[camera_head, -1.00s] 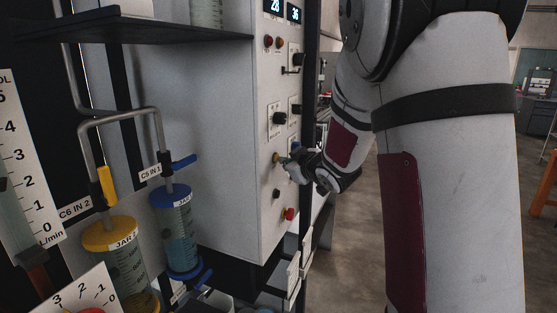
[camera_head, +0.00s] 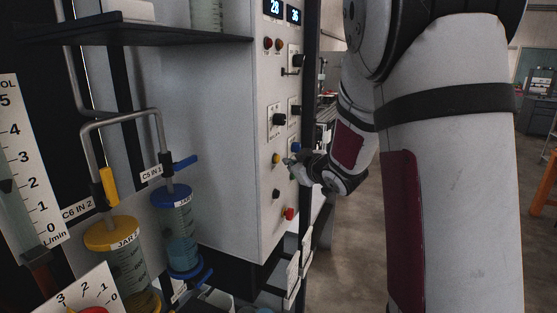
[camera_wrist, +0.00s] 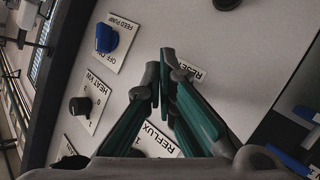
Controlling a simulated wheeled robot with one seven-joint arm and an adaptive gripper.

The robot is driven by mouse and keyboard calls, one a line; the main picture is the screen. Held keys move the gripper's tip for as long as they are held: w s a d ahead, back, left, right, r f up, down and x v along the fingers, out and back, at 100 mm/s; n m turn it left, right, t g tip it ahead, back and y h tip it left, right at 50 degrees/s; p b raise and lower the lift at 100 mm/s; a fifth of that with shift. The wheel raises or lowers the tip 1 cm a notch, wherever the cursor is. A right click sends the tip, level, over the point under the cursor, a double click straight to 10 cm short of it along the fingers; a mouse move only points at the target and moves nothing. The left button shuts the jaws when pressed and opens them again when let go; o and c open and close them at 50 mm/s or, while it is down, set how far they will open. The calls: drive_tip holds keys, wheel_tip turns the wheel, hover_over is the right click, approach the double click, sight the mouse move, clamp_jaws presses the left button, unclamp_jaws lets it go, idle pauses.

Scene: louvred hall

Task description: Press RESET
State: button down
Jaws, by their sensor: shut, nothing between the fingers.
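The RESET label (camera_wrist: 191,71) is on the grey panel in the wrist view, just right of my shut, empty gripper (camera_wrist: 160,70). The fingers cover the spot beside the label, and no button shows there. In the head view, my gripper (camera_head: 290,162) is at the panel front, just right of a small yellow button (camera_head: 276,159). I cannot read that button's label, nor tell whether the fingertips touch the panel.
A blue FEED PUMP knob (camera_wrist: 106,38), a black HEAT knob (camera_wrist: 80,105) and a REFLUX label (camera_wrist: 157,138) surround the fingers. A red button (camera_head: 289,214) sits lower on the panel. Jars with a blue lid (camera_head: 171,195) and a yellow lid (camera_head: 110,232) stand left.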

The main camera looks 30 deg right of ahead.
drive_tip(key=shift+s+d+p, duration=0.5)
drive_tip(key=shift+s+d, duration=0.3)
drive_tip(key=shift+s, duration=0.2)
drive_tip(key=shift+s+d+p, duration=0.5)
drive_tip(key=shift+s+d, duration=0.25)
drive_tip(key=shift+s, duration=0.25)
